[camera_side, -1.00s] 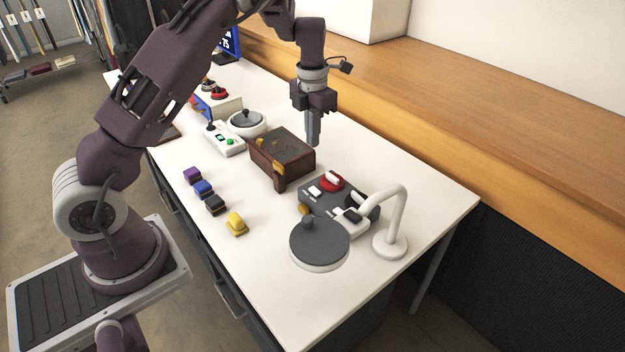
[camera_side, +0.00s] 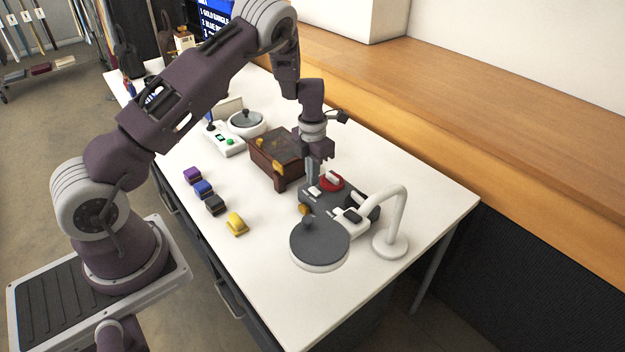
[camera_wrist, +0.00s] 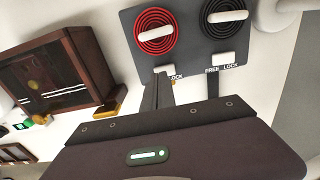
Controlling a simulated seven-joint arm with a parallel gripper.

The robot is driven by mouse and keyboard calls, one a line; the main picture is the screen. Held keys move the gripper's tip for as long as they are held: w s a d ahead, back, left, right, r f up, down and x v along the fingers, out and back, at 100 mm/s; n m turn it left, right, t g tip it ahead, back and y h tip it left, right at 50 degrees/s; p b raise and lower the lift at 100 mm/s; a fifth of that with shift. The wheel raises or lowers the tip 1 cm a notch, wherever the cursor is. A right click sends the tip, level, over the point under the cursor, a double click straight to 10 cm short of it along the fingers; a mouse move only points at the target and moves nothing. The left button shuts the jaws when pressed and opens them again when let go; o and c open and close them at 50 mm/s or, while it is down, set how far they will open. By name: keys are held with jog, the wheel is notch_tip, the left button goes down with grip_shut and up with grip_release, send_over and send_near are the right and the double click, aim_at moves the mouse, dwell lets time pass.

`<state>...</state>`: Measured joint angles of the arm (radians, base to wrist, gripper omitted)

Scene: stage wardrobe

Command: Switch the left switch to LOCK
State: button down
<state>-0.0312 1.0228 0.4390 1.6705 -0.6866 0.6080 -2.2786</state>
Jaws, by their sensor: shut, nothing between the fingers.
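A dark grey panel (camera_side: 330,203) carries two dials and two white switches. The left switch (camera_side: 314,191) sits beside the red dial (camera_side: 332,181). In the wrist view the left switch (camera_wrist: 163,69) is below the red dial (camera_wrist: 155,32), its label partly hidden, with "LOCK" partly readable. The right switch (camera_wrist: 223,58) sits above the words "FREE LOCK", below the black dial (camera_wrist: 227,16). My gripper (camera_side: 312,182) is shut and empty, pointing down close to the left switch. Its fingertips (camera_wrist: 160,80) partly cover that area; I cannot tell whether they touch it.
A brown wooden box (camera_side: 270,160) stands just left of the panel. A white lamp (camera_side: 397,215) arches over the panel's right side, near a round grey-topped object (camera_side: 319,243). Several small coloured blocks, including a yellow one (camera_side: 237,224), line the table's front.

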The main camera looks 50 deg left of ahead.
jog(key=shift+f, duration=0.85)
